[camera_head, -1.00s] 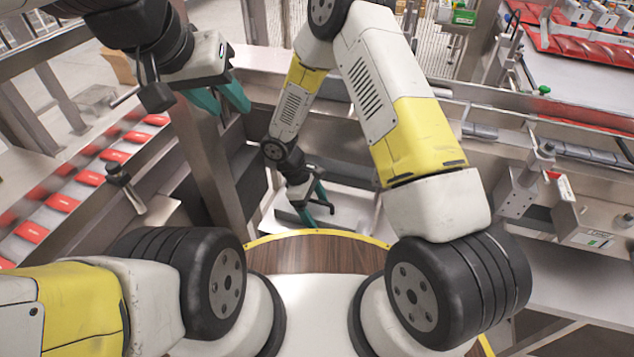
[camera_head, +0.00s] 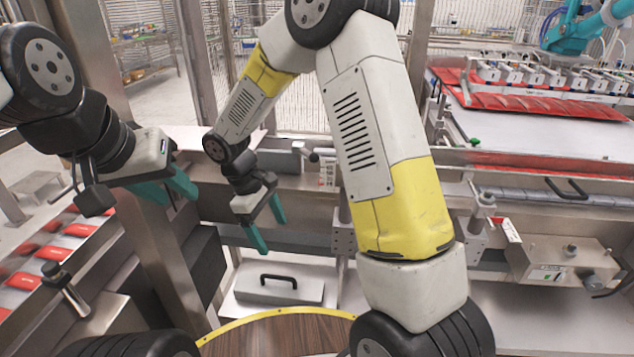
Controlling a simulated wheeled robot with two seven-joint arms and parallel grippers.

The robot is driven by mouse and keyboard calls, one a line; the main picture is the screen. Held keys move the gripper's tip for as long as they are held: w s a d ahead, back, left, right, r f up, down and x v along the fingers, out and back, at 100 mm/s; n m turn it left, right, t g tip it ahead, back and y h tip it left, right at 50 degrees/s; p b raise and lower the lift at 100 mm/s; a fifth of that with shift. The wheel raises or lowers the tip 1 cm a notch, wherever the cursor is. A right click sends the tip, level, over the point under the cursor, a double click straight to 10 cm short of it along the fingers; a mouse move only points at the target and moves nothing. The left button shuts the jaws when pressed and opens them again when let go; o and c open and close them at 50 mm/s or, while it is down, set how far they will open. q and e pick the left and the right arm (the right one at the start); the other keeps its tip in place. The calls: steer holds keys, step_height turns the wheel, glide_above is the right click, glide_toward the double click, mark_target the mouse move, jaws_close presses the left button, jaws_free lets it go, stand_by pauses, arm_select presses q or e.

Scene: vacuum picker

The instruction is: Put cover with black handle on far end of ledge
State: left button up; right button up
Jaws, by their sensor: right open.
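A flat grey cover with a black handle (camera_head: 279,291) lies on a low pale surface (camera_head: 240,312) in the lower middle. My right gripper (camera_head: 272,238) is open and empty above it, clear of the handle. My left gripper (camera_head: 183,199) is open and empty at the left, beside a metal post and away from the cover. A metal ledge (camera_head: 305,185) runs behind my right gripper; my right arm hides part of it.
A second black handle (camera_head: 566,188) shows on the machine at the right. A control box (camera_head: 560,258) stands at right. Red packets (camera_head: 80,230) line a conveyor at left. A metal post (camera_head: 150,235) stands near my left gripper. A wooden round top (camera_head: 285,335) is in front.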

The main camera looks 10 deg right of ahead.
steer(key=s+d+r+m+t+y, duration=0.1)
steer(key=s+d+r+m, duration=0.2)
steer(key=r, duration=0.4)
steer(key=s+d+r+m+t+y, duration=0.1)
steer(key=d+r+m, duration=0.1)
steer(key=d+r, duration=0.4)
steer(key=s+d+r+m+t+y, duration=0.3)
steer(key=s+d+r+m+t, duration=0.2)
steer(key=s+r, duration=0.5)
steer(key=shift+s+d+r+m, duration=0.4)
steer(key=shift+s+m, duration=0.1)
steer(key=shift+m, duration=0.2)
steer(key=shift+c, duration=0.4)
